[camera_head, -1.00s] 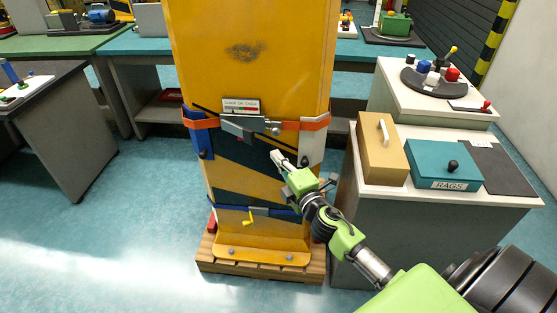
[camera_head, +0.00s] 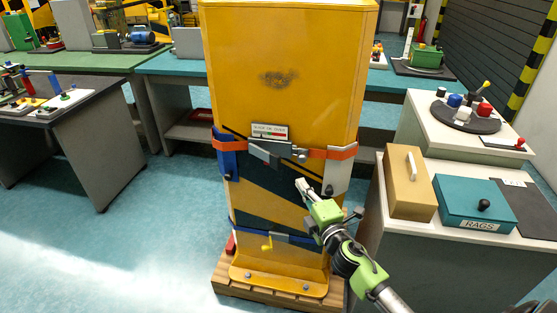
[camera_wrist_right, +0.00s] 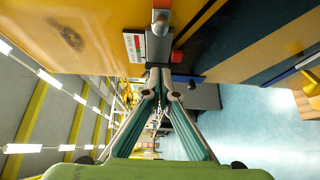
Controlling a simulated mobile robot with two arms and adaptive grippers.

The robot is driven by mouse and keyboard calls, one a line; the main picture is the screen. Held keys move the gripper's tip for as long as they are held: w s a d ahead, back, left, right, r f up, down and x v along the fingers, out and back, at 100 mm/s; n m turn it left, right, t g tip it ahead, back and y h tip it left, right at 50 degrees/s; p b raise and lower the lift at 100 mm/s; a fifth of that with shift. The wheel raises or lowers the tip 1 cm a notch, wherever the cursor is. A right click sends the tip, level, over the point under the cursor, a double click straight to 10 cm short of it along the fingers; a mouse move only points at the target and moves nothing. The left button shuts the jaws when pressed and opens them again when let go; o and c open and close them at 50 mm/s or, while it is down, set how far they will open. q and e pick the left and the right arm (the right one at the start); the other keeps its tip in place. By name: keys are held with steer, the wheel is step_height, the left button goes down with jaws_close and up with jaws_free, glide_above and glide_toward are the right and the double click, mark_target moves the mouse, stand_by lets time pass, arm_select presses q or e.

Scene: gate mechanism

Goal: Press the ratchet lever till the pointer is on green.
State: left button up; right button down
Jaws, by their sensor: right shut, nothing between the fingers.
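The grey ratchet buckle with its lever (camera_head: 268,153) sits on an orange strap (camera_head: 340,153) around the tall yellow cabinet (camera_head: 330,60). A small white gauge plate (camera_head: 269,131) with red and green marks is just above it; its pointer is too small to read. In the right wrist view the gauge plate (camera_wrist_right: 133,46) and grey ratchet metal (camera_wrist_right: 160,40) lie just beyond the fingertips. My right gripper (camera_head: 301,185) is shut and empty, just below the ratchet's right end; I cannot tell whether it touches. My left gripper is not in view.
The cabinet stands on a wooden pallet (camera_head: 270,297). At right, a white counter holds a tan box (camera_head: 408,185) and a teal RAGS box (camera_head: 480,203). Floor at left is clear.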

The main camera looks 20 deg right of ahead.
steer(key=a+m+g+h+b, duration=0.1)
steer(key=a+m+h+b, duration=0.1)
steer(key=a, duration=1)
steer(key=m+h, duration=0.1)
steer(key=h, duration=0.1)
steer(key=shift+s+a+h, duration=0.15)
steer(key=shift+s+h, duration=0.15)
steer(key=shift+h, duration=0.1)
steer(key=p, duration=0.1)
glide_toward(271, 162)
steer(key=w+a, duration=0.1)
steer(key=w, duration=0.3)
steer(key=shift+w+d+p, duration=0.35)
steer(key=shift+w+d, duration=0.05)
steer(key=shift+d, duration=0.35)
steer(key=shift+w+d+p, duration=0.35)
steer(key=shift+w+d, duration=0.05)
steer(key=shift+d, duration=0.35)
